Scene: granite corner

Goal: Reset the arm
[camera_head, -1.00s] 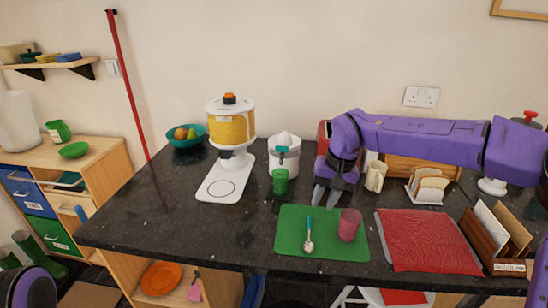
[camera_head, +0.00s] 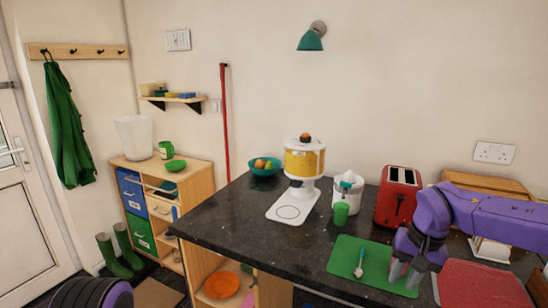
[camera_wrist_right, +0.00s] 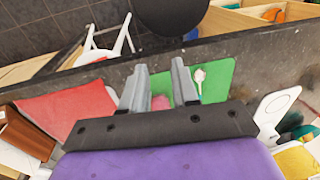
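My right gripper (camera_head: 404,274) reaches in from the right, above the right end of the green mat (camera_head: 345,262). In the right wrist view its two grey fingers (camera_wrist_right: 158,82) stand apart with nothing clamped between them. A spoon with a teal handle (camera_head: 361,258) lies on the mat. My left gripper is not in view.
The worktop's left part (camera_head: 225,222) is clear.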

